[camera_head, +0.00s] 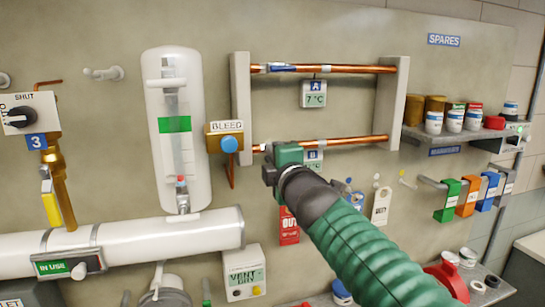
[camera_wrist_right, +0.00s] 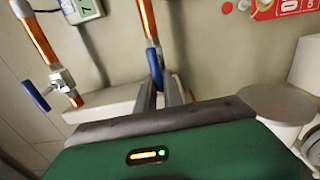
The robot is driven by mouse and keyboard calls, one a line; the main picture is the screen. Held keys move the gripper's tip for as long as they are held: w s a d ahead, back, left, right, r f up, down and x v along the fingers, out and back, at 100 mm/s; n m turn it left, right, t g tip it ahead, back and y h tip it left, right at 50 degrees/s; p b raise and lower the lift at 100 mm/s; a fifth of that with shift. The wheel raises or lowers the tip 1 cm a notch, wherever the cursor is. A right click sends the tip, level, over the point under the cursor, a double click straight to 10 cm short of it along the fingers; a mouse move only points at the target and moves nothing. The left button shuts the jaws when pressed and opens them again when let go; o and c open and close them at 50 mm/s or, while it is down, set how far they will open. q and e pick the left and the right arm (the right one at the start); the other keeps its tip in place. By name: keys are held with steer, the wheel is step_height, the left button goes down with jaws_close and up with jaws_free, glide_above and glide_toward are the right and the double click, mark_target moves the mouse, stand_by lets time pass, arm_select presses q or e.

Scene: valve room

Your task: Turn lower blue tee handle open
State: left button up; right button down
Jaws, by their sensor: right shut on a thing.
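The lower copper pipe (camera_head: 345,142) runs across the wall panel, below the upper copper pipe (camera_head: 345,69). In the right wrist view the lower blue tee handle (camera_wrist_right: 155,66) stands between the fingers of my right gripper (camera_wrist_right: 160,84), which are shut on it. In the head view my right gripper (camera_head: 270,165) is at the left end of the lower pipe and hides this handle. The upper blue handle (camera_head: 283,68) lies along the upper pipe; it also shows at the left of the right wrist view (camera_wrist_right: 36,95). My left gripper is not in view.
A brass bleed valve with a blue knob (camera_head: 229,145) is close left of my right gripper. Gauge A (camera_head: 314,94) hangs under the upper pipe. A red tag (camera_head: 289,226) hangs below my gripper.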

steer(key=shift+a+f, duration=0.1)
steer(key=shift+f, duration=0.3)
steer(key=c, duration=1.5)
jaws_free()
steer(key=shift+r, duration=0.1)
steer(key=shift+c, duration=0.2)
steer(key=shift+o, duration=0.3)
steer(key=shift+r, duration=0.1)
steer(key=shift+s, duration=0.4)
steer(key=b+v, duration=0.3)
steer(key=v, duration=1.3)
